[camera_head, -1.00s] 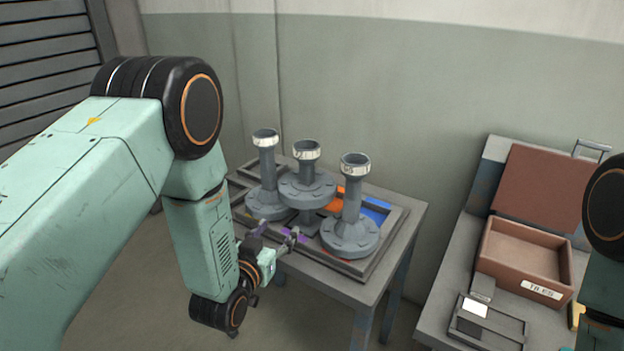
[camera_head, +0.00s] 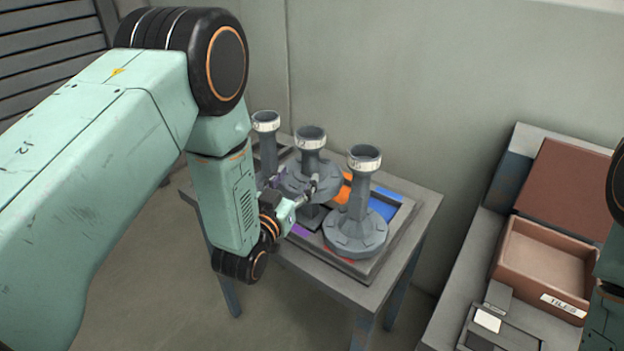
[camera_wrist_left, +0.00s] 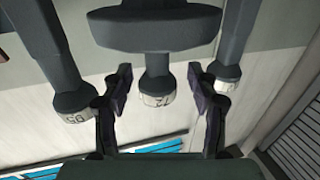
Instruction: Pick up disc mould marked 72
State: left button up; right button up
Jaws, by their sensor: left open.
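The disc mould marked 72 is the middle of three grey moulds. Its upright stem with a pale collar (camera_head: 311,141) rises from a raised disc in the head view. In the left wrist view, which is upside down, its collar (camera_wrist_left: 157,98) reads 72 and lies in line between the fingers. My left gripper (camera_head: 294,186) is open, at the near side of the raised disc; whether it touches cannot be told. In the left wrist view its fingers (camera_wrist_left: 160,78) stand apart, with nothing clamped. My right gripper is out of view.
One mould (camera_head: 265,153) stands behind left and another (camera_head: 355,232) at front right, both close to the middle one. They stand on a framed tray with coloured patches on a small table (camera_head: 419,222). A brown tile box (camera_head: 545,262) is on the right bench.

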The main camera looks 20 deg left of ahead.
aim_at(306, 166)
pick_arm(q)
jog(key=shift+w+d+r, duration=0.15)
jog(key=shift+w+d, duration=0.15)
jog(key=shift+w, duration=0.05)
jog(key=shift+w+d, duration=0.1)
jog(key=shift+w, duration=0.2)
jog(key=w, duration=0.4)
jog(key=shift+w+f, duration=0.25)
jog(key=shift+w+d+r, duration=0.2)
jog(key=shift+w+d, duration=0.15)
jog(key=shift+w, duration=0.1)
jog(key=shift+w+a+f, duration=0.1)
jog(key=shift+a, duration=0.15)
jog(key=shift+a+f, duration=0.1)
jog(key=c, duration=0.3)
jog(key=shift+d, duration=0.3)
jog(key=c, duration=0.5)
jog(key=shift+a, duration=0.2)
jog(key=c, duration=0.4)
grip_shut()
